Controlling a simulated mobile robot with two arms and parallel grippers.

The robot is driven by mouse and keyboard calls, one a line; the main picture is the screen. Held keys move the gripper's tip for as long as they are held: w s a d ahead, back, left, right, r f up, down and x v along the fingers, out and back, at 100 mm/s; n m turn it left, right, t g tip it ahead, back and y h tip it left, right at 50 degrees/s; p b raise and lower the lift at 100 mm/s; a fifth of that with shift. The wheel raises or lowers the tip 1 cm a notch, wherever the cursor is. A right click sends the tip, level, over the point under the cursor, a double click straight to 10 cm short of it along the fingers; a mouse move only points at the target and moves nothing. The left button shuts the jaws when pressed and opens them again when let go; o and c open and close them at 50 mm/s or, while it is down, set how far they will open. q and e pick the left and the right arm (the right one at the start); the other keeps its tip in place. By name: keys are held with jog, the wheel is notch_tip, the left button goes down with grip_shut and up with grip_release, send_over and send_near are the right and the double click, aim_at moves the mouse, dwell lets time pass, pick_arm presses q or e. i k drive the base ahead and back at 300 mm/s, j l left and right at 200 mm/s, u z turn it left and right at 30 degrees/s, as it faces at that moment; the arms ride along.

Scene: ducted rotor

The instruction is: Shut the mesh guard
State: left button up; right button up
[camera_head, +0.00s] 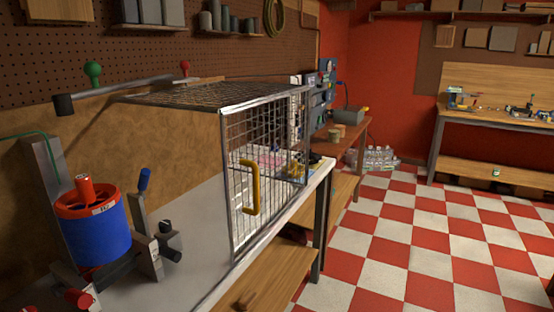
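The mesh guard (268,140) is a wire cage with a pale metal frame, standing on the workbench right of the rotor. Its upright front panel runs along the bench's front edge and carries a yellow handle (250,187). Its mesh top (205,95) reaches back toward the wall. The side facing the rotor shows no mesh. The ducted rotor (97,230), a blue cylinder with a red top ring, sits in a stand at the left, outside the cage and uncovered. Neither of my grippers is in view.
The grey bench top (190,225) is bare between rotor and guard. A lever with a black end (63,104) and a green knob (92,70) stand behind the rotor. Red and white checkered floor (400,235) is open at the right. Another workbench (500,118) stands at the far right.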

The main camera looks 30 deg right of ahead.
aim_at(296, 88)
jog(key=i+l, duration=0.15)
jog(key=l, duration=0.2)
jog(key=i+l, duration=0.2)
jog(key=l, duration=0.15)
jog(key=i+l, duration=0.15)
jog(key=l, duration=0.2)
jog(key=i+l, duration=0.2)
jog(key=l, duration=0.15)
jog(key=i+l, duration=0.15)
jog(key=l, duration=0.2)
